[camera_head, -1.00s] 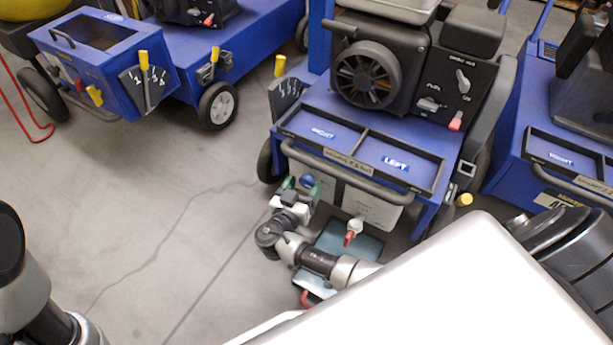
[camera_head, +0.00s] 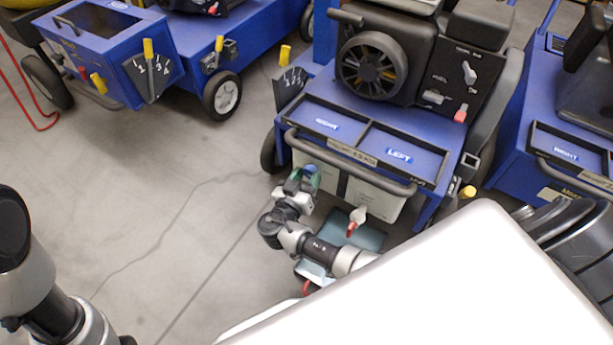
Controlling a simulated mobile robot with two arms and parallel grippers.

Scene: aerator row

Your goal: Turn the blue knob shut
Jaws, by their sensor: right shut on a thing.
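The blue knob (camera_head: 311,169) is at the front of the middle blue machine, low on the left, by a pale tank under the tray. Only a small part of it shows; the fingers hide the rest. My right gripper (camera_head: 304,181), with green fingers, is shut on the knob. My right arm reaches up to it from the lower middle. My left arm shows at the lower left edge, but its gripper is out of the picture.
A white spout with a red tip (camera_head: 357,219) hangs right of my right gripper, above a dark teal pan (camera_head: 368,236) on the floor. A black handle bar (camera_head: 350,158) runs just above. Open floor (camera_head: 150,200) lies to the left.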

